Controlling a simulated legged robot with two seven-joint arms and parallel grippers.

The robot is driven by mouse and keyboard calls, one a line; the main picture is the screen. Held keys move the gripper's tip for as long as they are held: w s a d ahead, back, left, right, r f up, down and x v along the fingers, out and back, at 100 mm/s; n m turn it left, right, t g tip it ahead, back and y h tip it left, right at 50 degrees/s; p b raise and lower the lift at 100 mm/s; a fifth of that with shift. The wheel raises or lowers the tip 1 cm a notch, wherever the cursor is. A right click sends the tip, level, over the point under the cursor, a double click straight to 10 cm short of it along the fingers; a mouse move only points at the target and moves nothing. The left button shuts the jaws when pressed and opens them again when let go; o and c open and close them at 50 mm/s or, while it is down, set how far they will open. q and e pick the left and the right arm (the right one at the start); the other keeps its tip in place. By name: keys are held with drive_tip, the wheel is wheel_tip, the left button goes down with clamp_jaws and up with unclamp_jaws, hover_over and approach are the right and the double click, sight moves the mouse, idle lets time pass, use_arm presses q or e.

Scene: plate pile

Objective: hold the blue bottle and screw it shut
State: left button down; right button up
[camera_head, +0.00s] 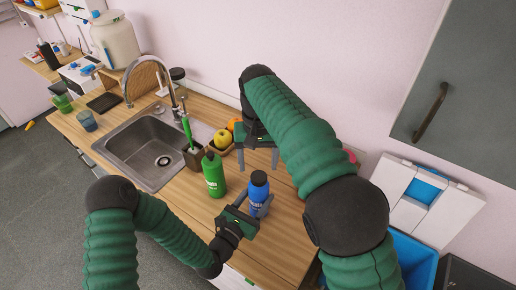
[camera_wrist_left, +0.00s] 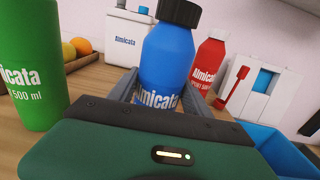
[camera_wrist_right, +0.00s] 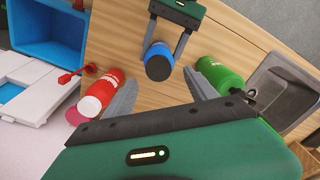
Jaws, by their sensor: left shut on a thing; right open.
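A blue bottle (camera_head: 256,198) with a black cap (camera_head: 259,178) stands upright near the counter's front edge. The cap sits on its top; I cannot tell how tight it is. My left gripper (camera_head: 254,205) is shut around the body of the bottle, low down; the left wrist view shows the bottle (camera_wrist_left: 167,60) between its two fingers. My right gripper (camera_head: 258,157) is open and empty, with its fingers pointing down, higher than the bottle. In the right wrist view the cap (camera_wrist_right: 159,67) lies between the lines of the spread fingers, apart from them.
A green bottle (camera_head: 214,175) stands left of the blue one. A red bottle (camera_wrist_left: 208,62) stands behind it on the other side. A sink (camera_head: 155,150), fruit (camera_head: 222,138) in a tray, and a blue bin (camera_head: 412,260) are around. Bare counter lies between the bottles.

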wheel_tip(320, 180, up, 7)
idle(0.3)
use_arm(q)
drive_tip(key=shift+c, duration=2)
unclamp_jaws()
